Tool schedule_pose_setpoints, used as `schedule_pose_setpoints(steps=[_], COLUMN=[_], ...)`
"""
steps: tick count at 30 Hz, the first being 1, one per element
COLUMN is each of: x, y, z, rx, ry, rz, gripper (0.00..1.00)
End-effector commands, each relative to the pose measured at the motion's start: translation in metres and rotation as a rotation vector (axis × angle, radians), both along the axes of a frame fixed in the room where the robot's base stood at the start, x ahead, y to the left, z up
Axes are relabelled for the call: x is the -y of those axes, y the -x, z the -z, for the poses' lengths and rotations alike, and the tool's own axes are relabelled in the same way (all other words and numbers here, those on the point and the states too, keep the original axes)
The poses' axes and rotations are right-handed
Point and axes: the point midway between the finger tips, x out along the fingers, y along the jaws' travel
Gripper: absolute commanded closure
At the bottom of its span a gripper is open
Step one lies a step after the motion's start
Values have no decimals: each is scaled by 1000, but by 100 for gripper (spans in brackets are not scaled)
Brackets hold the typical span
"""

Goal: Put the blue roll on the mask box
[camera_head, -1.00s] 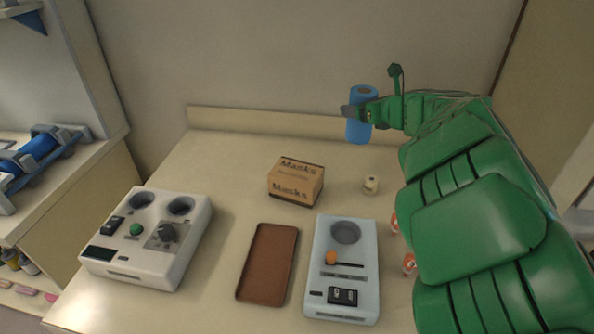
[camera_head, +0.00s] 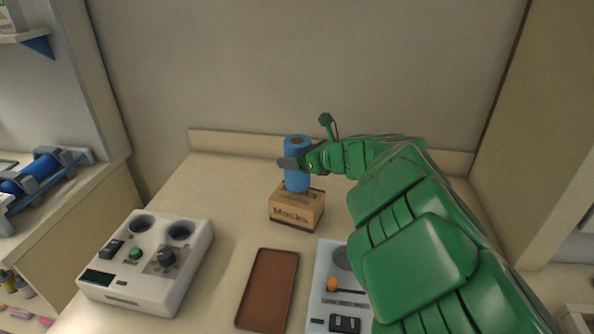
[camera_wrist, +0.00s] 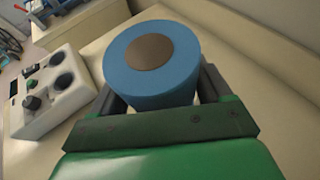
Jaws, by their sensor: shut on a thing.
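The blue roll (camera_head: 297,178) is upright in my gripper (camera_head: 297,163), which is shut around its upper part. In the head view its lower end overlaps the top of the cardboard mask box (camera_head: 296,212). I cannot tell whether the roll touches the box or hangs just above it. In the wrist view the blue roll (camera_wrist: 150,75) shows its round top with a brown core, between the two dark fingers of my gripper (camera_wrist: 157,95). The mask box is hidden in the wrist view.
A white control unit (camera_head: 147,262) stands at the left of the table, and also shows in the wrist view (camera_wrist: 50,95). A brown tray (camera_head: 268,289) lies in front of the box. A pale blue device (camera_head: 322,285) is partly hidden by my arm. The wall is close behind.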

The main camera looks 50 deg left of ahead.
Motion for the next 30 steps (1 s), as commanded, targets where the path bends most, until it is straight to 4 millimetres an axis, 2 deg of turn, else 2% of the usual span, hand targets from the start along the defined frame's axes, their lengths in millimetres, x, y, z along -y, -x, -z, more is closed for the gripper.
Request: schedule_pose_setpoints(steps=[10, 22, 23, 27, 30], x=[-1, 0, 0, 0, 0], y=[1, 0, 0, 0, 0], z=[33, 37, 37, 37, 37], rx=[1, 2, 2, 1, 1], ry=[0, -1, 0, 0, 0], rz=[-1, -1, -1, 0, 0], gripper=[62, 62, 21, 0, 0])
